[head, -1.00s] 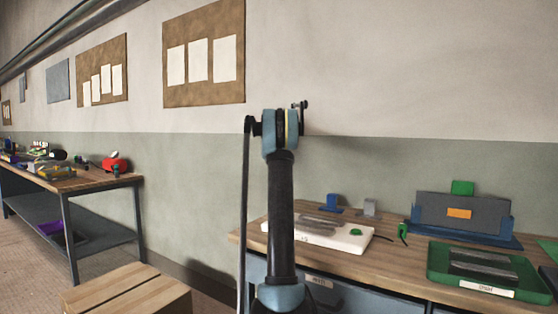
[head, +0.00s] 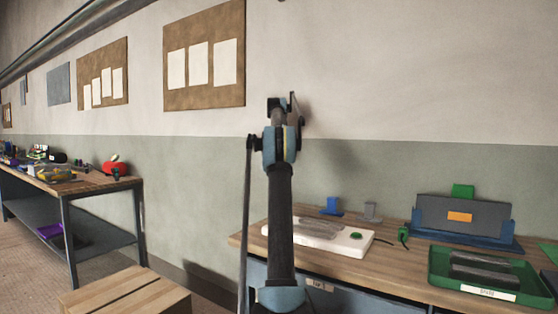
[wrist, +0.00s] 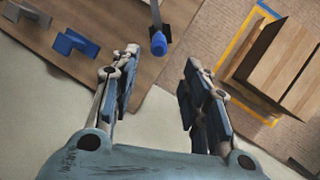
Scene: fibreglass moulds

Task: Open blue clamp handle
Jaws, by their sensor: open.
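In the wrist view a rod with a blue, rounded tip (wrist: 158,43) points down between and just beyond my fingertips; it looks like the blue clamp handle. It is apart from both fingers. My gripper (wrist: 160,62) is open and empty, with one finger on each side of the picture. In the head view the end of my arm stands upright before the wall, and I cannot make out the blue-tipped rod there. A blue upright block (head: 333,205) stands at the back of the bench; it also shows in the wrist view (wrist: 75,42).
A grey block (head: 371,211) stands beside the blue one. The wooden bench (head: 400,268) also bears a white board (head: 345,247), a green tray (head: 440,277) and a dark panel in a blue stand (head: 425,238). A wooden crate (head: 125,297) is at the lower left.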

